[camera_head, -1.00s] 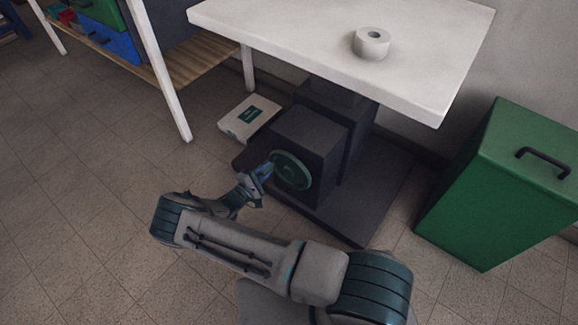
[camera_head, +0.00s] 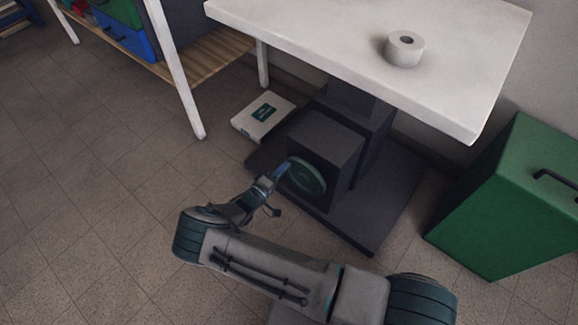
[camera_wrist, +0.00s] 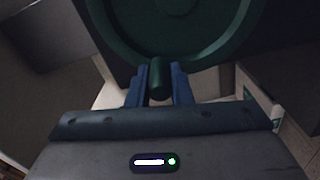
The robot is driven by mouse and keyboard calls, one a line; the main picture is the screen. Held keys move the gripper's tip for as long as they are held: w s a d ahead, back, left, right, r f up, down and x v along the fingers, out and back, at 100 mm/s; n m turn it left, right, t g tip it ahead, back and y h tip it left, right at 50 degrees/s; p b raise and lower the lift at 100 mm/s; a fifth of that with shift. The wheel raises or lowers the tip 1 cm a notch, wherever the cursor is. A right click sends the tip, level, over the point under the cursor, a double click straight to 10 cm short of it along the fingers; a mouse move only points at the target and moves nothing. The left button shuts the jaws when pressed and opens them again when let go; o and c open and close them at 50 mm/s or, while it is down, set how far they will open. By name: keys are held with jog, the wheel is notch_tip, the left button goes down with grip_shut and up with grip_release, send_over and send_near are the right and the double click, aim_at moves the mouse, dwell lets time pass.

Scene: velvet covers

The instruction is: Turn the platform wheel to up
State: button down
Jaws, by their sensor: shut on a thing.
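The platform wheel (camera_head: 307,178) is a dark green disc with a raised rim on the front of a dark box under the white platform top (camera_head: 330,22). In the wrist view the wheel (camera_wrist: 178,62) fills the upper middle, and its short green handle peg (camera_wrist: 160,80) points toward the camera at the lower rim. My gripper (camera_wrist: 160,88) has its two blue fingers on either side of the peg, shut on it. In the head view my gripper (camera_head: 280,172) meets the wheel at its left side; the peg is too small to make out there.
A dark base plate (camera_head: 375,215) spreads under the box. A white box with a green label (camera_head: 263,116) lies on the floor behind left. A green bin (camera_head: 505,205) stands right. A white roll (camera_head: 405,48) sits on the platform top. Floor at left is clear.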

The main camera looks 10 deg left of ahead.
jog(key=shift+w+d+r, duration=0.1)
jog(key=shift+w+d, duration=0.1)
jog(key=shift+d, duration=0.25)
jog(key=c, duration=1.3)
grip_release()
jog(key=shift+s+a, duration=0.1)
jog(key=shift+s+a, duration=0.2)
jog(key=p+v, duration=0.1)
jog(key=v, duration=1.2)
jog(key=shift+s+p, duration=0.2)
jog(key=shift+p, duration=0.2)
jog(key=shift+a, duration=0.15)
